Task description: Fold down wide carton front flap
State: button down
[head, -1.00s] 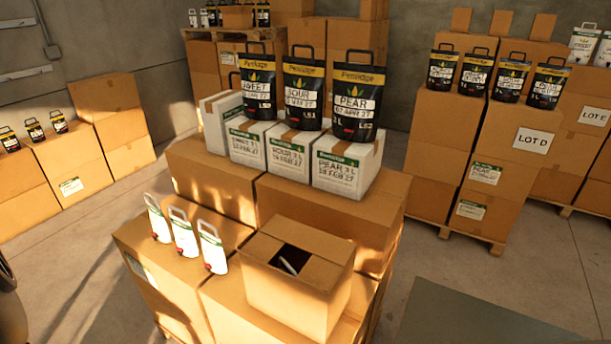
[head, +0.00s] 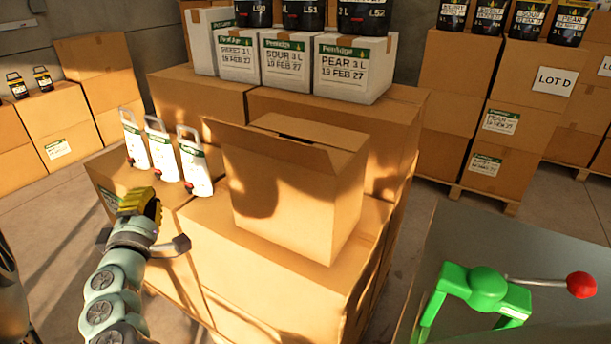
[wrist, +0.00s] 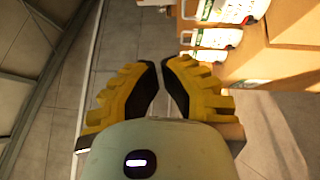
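The wide carton (head: 291,205) stands on stacked boxes in the middle of the head view. Its front flap (head: 270,142) rises from the near top edge and leans outward. The far flap (head: 310,132) lies behind it, with a dark slit of the opening between. The inside is mostly hidden. My gripper (head: 143,200) is left of the carton and apart from it, in front of the white pouches. In the wrist view its yellow fingers (wrist: 162,65) lean together with a narrow gap at the tips and nothing between them.
Three white pouches (head: 162,150) stand left of the carton, close beyond my gripper. White labelled boxes (head: 345,70) with black pouches stand behind. A green fixture with a red-knobbed lever (head: 486,290) sits on a grey surface at lower right. Pallet stacks (head: 520,110) stand at far right.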

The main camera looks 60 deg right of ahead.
jog(key=s+d+m+g+h+b, duration=0.4)
jog(key=s+h, duration=0.2)
jog(key=m+g+h+p, duration=0.2)
jog(key=m+g+h, duration=0.1)
jog(key=m+g, duration=0.3)
send_near(246, 137)
jog(key=s+d+r+n+g, duration=0.1)
jog(key=s+d+r, duration=0.1)
jog(key=d+r, duration=0.4)
jog(key=shift+s+a+r, duration=0.15)
jog(key=shift+a+r, duration=0.1)
jog(key=shift+r, duration=0.3)
jog(key=shift+n, duration=0.3)
